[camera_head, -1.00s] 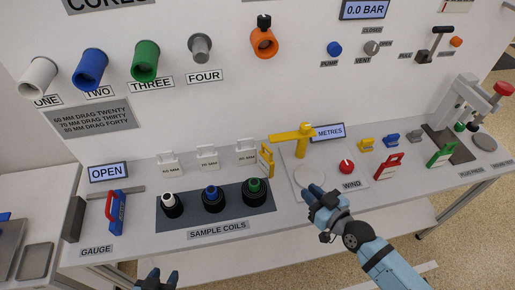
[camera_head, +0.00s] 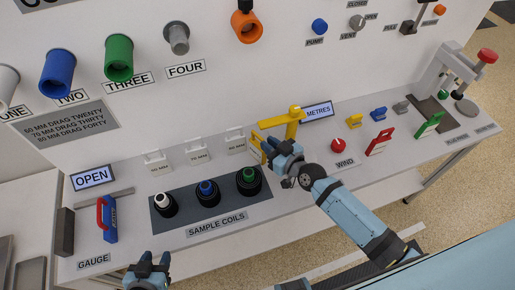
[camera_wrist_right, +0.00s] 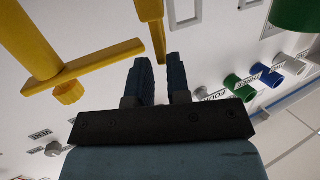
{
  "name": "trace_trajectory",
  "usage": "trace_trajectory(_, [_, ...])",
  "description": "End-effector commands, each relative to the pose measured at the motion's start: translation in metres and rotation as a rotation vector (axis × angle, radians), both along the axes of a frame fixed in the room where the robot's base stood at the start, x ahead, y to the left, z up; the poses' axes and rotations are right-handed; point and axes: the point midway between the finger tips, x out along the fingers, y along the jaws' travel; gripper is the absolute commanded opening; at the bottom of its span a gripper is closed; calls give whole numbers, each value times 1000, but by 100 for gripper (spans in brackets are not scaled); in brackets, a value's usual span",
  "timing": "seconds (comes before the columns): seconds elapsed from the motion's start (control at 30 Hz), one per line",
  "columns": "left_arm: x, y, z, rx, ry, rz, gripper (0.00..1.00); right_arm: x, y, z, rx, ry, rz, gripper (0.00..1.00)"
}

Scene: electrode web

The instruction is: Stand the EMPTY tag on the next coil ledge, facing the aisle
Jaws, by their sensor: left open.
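The yellow upright tag (camera_head: 257,148) stands at the back of the bench, right of the white tags; no EMPTY lettering is readable on it. My right gripper (camera_head: 276,150) is beside it, partly covering it. In the right wrist view, a yellow strip (camera_wrist_right: 151,22) lies just ahead of my right fingertips (camera_wrist_right: 168,58), which are apart with a gap between them. My left gripper (camera_head: 148,268) is open and empty at the front edge.
A yellow post with an arm (camera_head: 293,125) stands close to my right gripper. A red knob (camera_head: 338,145), red tag (camera_head: 380,140) and green tag (camera_head: 428,124) are to the right. A blue gauge (camera_head: 107,218) with a red handle is at left.

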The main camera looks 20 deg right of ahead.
Motion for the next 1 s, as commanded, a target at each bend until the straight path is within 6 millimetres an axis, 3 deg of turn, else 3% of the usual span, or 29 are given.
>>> trace_trajectory(0.4, [0,1,8,4,3,0,43,45,22,-3,0,-1,-1,17])
trace_trajectory(0.63, [0,2,8,4,3,0,43,47,23,-4,0,0,-1,17])
trace_trajectory(0.67, [0,2,8,4,3,0,43,46,23,-4,0,0,-1,15])
trace_trajectory(0.73, [-1,2,7,4,3,0,43,46,23,-4,0,0,-1,0])
trace_trajectory(1.0, [-1,2,8,4,3,0,43,46,23,-4,0,-1,-1,0])
